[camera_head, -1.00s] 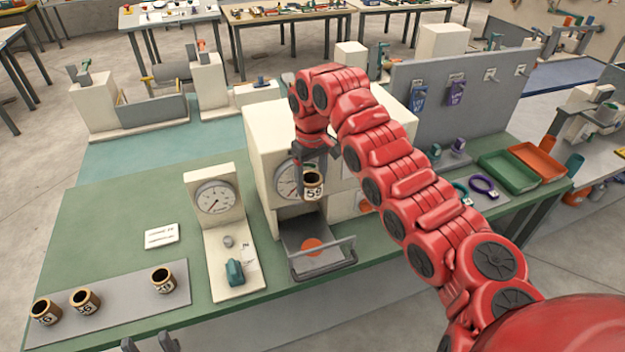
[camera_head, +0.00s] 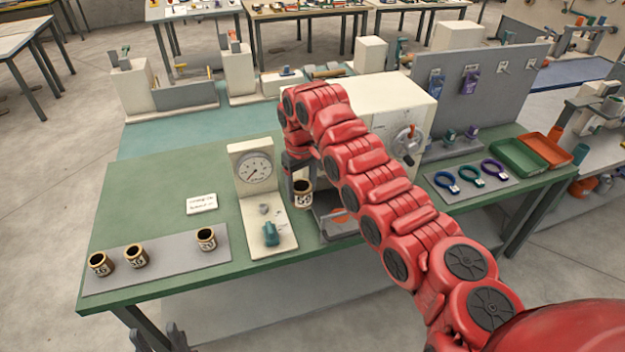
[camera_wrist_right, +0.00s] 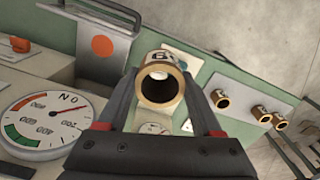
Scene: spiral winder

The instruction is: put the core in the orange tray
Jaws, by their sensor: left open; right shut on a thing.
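My right gripper (camera_head: 302,181) is shut on a brown core (camera_head: 303,197) with gold rims and a white numbered label. It holds the core in the air, between the gauge stand and the white machine. In the right wrist view the core (camera_wrist_right: 161,88) sits between the two fingers with its open mouth facing the camera. The orange tray (camera_head: 561,150) lies at the far right of the green table, well away from the held core. My left gripper (camera_head: 176,339) is open and empty at the bottom left, below the table's front edge.
Several similar cores, such as one (camera_head: 206,238), stand on a grey mat (camera_head: 172,262) at the left. A gauge stand (camera_head: 254,168) and the white machine (camera_head: 375,95) occupy the middle. A green tray (camera_head: 519,157) adjoins the orange one. Coloured rings (camera_head: 470,173) lie before the trays.

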